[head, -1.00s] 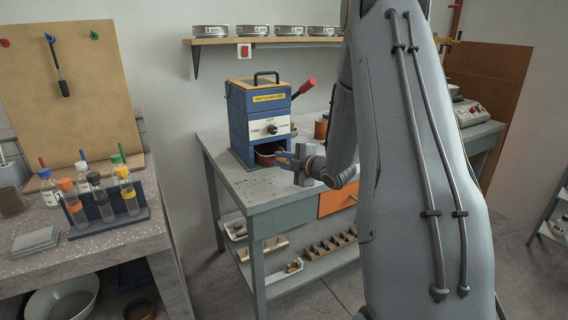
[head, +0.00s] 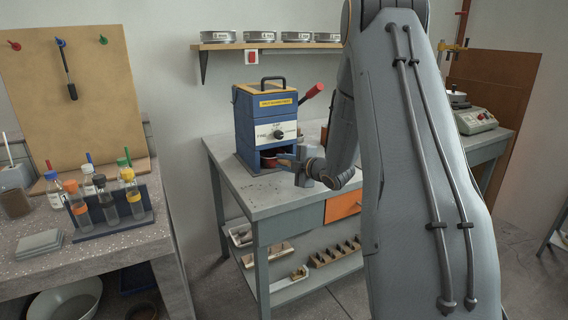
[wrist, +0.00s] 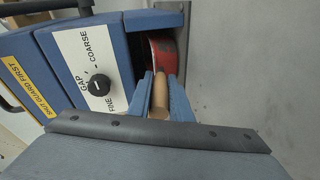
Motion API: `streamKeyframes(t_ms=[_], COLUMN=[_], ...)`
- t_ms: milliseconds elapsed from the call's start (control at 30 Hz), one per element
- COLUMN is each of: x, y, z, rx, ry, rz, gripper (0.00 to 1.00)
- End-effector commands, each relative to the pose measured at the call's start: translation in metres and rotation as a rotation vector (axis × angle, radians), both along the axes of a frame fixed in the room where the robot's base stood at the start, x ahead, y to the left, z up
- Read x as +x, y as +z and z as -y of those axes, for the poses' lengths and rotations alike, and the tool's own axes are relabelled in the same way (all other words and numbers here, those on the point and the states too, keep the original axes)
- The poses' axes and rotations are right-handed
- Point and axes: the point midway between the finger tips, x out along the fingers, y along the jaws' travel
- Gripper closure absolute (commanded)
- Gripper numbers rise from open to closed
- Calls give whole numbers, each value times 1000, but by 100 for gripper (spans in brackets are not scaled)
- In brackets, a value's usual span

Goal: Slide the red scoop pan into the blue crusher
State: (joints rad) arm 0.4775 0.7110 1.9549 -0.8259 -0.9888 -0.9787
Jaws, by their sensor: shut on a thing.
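The blue crusher (head: 262,122) stands on the grey bench, with a white dial panel, a yellow label and a dark opening low in its front. The dial and opening also show in the wrist view, where the crusher (wrist: 55,45) lies sideways. The red scoop pan (head: 270,159) sits in that opening. In the wrist view most of the pan (wrist: 161,50) is inside, its near end and wooden handle (wrist: 159,97) sticking out. My gripper (head: 288,160) is in front of the opening. In the wrist view my gripper (wrist: 160,92) is shut on the handle, one finger on each side.
The grey bench (head: 262,200) has an orange drawer and a lower shelf with small parts. A red-handled lever (head: 311,92) sticks out at the crusher's right. A shelf (head: 270,45) with several round tins hangs above. A stone counter with a bottle rack (head: 112,222) stands at left.

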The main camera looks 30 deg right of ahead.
Motion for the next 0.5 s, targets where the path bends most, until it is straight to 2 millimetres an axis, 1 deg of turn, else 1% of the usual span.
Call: streamKeyframes(t_ms=[67,100,167,200,500], x=[0,0,0,0,-1], y=[1,1,1,1,0], z=[0,0,0,0,0], rx=[-1,-1,-1,-1,0], ry=[0,0,0,0,0], rz=[2,2,1,1,-1], gripper=[100,77,66,60,60])
